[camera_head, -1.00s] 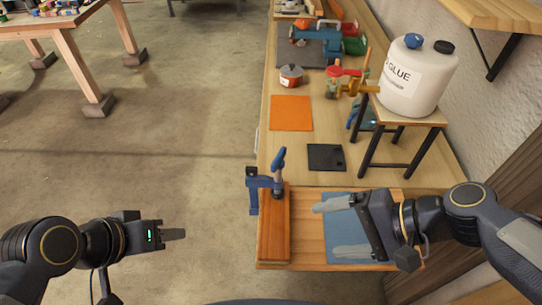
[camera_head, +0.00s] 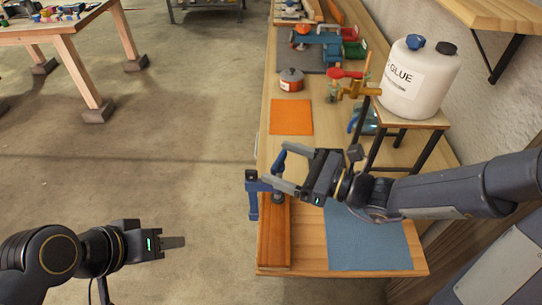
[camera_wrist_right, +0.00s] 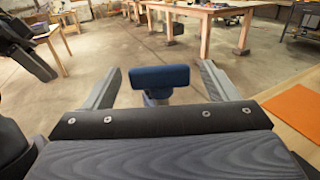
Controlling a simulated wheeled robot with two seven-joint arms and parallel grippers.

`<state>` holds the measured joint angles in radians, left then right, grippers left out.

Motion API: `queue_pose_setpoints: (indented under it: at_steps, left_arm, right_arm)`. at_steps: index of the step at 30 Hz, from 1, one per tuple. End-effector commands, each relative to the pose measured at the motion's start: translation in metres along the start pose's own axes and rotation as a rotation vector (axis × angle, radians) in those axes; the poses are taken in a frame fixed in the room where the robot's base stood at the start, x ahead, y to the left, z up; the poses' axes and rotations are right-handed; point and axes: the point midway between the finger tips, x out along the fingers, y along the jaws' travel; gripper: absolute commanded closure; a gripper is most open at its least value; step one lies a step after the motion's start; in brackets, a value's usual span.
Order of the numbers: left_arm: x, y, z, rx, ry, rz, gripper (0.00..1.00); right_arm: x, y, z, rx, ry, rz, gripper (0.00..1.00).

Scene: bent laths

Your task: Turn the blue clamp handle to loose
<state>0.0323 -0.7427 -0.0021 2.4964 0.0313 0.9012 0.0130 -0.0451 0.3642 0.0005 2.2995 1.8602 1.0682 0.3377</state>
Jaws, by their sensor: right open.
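The blue clamp (camera_head: 252,200) sits at the left edge of the workbench, by the far end of a reddish-brown lath (camera_head: 274,245). Its blue handle (camera_wrist_right: 160,76) shows in the right wrist view between the fingertips of my right gripper (camera_wrist_right: 158,78), with a gap on both sides. In the head view my right gripper (camera_head: 275,163) is open around the handle, pointing left, and partly hides the clamp. My left gripper (camera_head: 172,242) is over the floor at the left, away from the bench; whether its fingers are apart cannot be seen.
A blue-grey mat (camera_head: 370,245) lies on the near bench. An orange mat (camera_head: 291,117) and a small pot (camera_head: 291,79) are further back. A white glue jug (camera_head: 415,78) stands on a small stand (camera_head: 412,118) at the right. Open floor is left of the bench.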

Motion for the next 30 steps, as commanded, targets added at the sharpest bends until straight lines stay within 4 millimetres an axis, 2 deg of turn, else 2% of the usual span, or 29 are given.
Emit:
queue_pose_setpoints:
  at_steps: [3, 7, 17, 27, 30]
  left_arm:
    - [-0.003, 0.001, -0.001, 0.000, 0.000, 0.000, 0.60]
    - [-0.004, 0.002, -0.002, 0.000, 0.000, 0.000, 0.60]
    - [-0.004, 0.002, -0.002, 0.000, 0.000, 0.000, 0.60]
    - [-0.004, 0.002, -0.002, 0.000, 0.000, 0.000, 0.60]
    - [-0.004, 0.002, -0.002, 0.000, 0.000, 0.000, 0.60]
  right_arm:
    - [0.018, 0.001, 0.001, 0.001, 0.001, 0.004, 0.20]
    - [0.029, 0.001, 0.000, -0.001, 0.001, 0.003, 0.20]
    - [0.033, 0.000, 0.000, -0.001, 0.001, 0.000, 0.20]
    - [0.033, 0.000, 0.000, -0.002, 0.001, 0.000, 0.65]
    - [0.033, 0.000, 0.000, -0.002, 0.001, 0.005, 0.65]
